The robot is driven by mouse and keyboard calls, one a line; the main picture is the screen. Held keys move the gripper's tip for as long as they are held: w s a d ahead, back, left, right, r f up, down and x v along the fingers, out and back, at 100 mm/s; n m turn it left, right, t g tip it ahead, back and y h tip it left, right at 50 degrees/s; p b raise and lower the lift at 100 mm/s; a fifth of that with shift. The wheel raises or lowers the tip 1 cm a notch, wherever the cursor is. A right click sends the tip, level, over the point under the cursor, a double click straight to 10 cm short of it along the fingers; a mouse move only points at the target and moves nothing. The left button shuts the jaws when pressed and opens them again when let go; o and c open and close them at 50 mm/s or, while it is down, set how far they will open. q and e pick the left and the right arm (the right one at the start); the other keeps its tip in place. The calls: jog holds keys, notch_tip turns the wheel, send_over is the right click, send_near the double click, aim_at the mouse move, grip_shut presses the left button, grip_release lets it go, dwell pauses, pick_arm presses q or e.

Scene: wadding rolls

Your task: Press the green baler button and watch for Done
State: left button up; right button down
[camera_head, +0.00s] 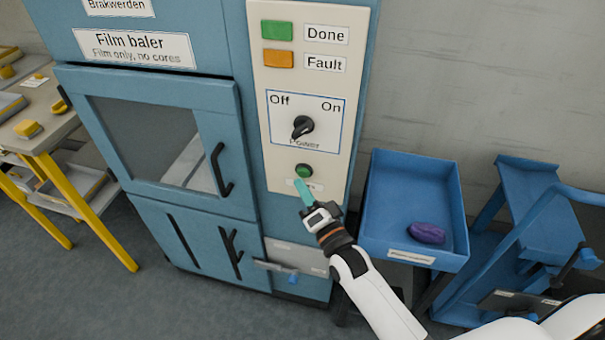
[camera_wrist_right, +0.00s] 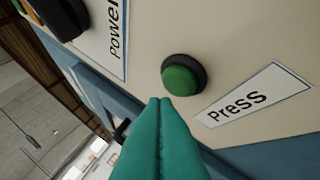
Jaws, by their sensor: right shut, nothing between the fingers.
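The green baler button (camera_head: 304,171) sits in a dark ring low on the cream panel (camera_head: 265,110). It also shows in the right wrist view (camera_wrist_right: 183,78), beside a "Press" label (camera_wrist_right: 254,95). My right gripper (camera_head: 299,184) is shut and empty. Its teal fingertips (camera_wrist_right: 161,101) are close to the button's lower edge; I cannot tell whether they touch. The green Done lamp (camera_head: 277,30) is at the panel top, above the orange Fault lamp (camera_head: 278,59). I cannot tell whether either is lit. My left gripper is not in view.
The black power knob (camera_head: 303,127) is above the button. The film baler's windowed door (camera_head: 150,84) is closed, with a black handle (camera_head: 221,170). A blue bin (camera_head: 388,205) holding a purple roll (camera_head: 427,232) stands at right. A yellow-legged table (camera_head: 60,130) is at left.

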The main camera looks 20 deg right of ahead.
jog(key=shift+w, duration=0.1)
jog(key=shift+w+d, duration=0.25)
